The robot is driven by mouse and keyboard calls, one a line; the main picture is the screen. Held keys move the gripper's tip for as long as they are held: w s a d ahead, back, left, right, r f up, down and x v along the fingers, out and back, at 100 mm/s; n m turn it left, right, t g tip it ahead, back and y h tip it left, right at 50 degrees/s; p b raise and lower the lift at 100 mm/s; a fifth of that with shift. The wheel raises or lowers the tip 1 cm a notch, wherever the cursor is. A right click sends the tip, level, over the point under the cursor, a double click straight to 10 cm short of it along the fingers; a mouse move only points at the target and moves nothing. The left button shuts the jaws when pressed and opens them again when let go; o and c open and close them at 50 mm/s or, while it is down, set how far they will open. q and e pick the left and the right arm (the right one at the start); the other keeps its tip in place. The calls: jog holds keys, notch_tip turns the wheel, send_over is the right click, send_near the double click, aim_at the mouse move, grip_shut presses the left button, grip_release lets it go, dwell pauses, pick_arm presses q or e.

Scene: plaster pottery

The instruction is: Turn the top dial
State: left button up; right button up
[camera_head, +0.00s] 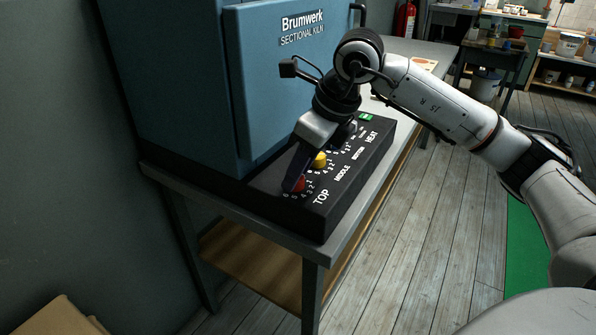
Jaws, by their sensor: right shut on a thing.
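The top dial (301,185) is a red knob above the label TOP, at the near left end of the kiln's black control panel (338,207). My right gripper (292,183) reaches down to the panel from above, its dark fingers shut on the red dial. The fingers hide part of the dial, so its pointer setting cannot be read. A yellow dial (319,160) sits just beyond it, above the label MIDDLE. My left gripper is out of view.
The blue kiln (190,80) rises behind the panel on a grey table (225,201) with a wooden lower shelf (255,262). A grey dial (350,128) and a green display (367,117) are farther along the panel. Open plank floor lies right of the table.

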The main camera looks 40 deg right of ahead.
jog(key=n, duration=0.2)
jog(key=n+g+y+p, duration=0.1)
jog(key=n, duration=0.2)
jog(key=shift+w+d+r+y, duration=0.1)
jog(key=shift+w+y, duration=0.05)
jog(key=shift+y, duration=0.15)
jog(key=shift+n+g+p, duration=0.3)
jog(key=shift+n+p, duration=0.1)
jog(key=shift+n, duration=0.5)
jog(key=shift+w+n+y, duration=0.1)
jog(key=shift+n+y, duration=0.2)
jog(key=shift+n, duration=0.2)
jog(key=shift+n+g+p, duration=0.3)
jog(key=o, duration=1)
jog(key=shift+o, duration=0.2)
jog(key=shift+d, duration=0.1)
